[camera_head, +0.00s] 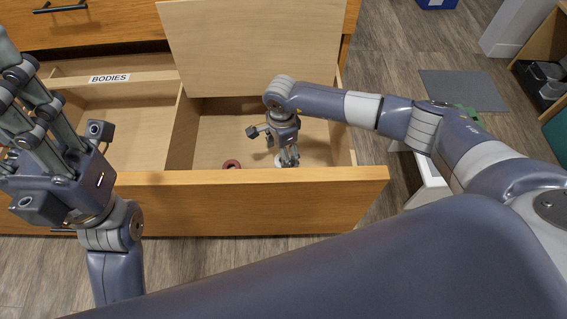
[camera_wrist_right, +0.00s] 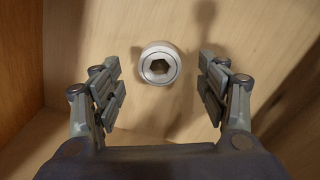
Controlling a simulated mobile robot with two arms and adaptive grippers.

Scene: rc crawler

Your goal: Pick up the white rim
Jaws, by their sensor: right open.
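The white rim (camera_wrist_right: 160,64) lies on the drawer floor in the right wrist view, a short round piece with a hexagonal hole. In the head view a bit of the white rim (camera_head: 279,162) shows beside my right gripper (camera_head: 289,160), which reaches down into the drawer's right compartment. In the right wrist view my right gripper (camera_wrist_right: 160,92) is open, its fingers on either side of the rim and apart from it. My left gripper (camera_head: 22,100) is raised at the left, over the drawer's left side; its fingertips are not clearly seen.
The open drawer (camera_head: 260,203) has a divider between compartments and a "BODIES" label (camera_head: 110,78). A red ring-shaped piece (camera_head: 232,165) lies near the front wall. A grey mat (camera_head: 462,90) lies on the floor.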

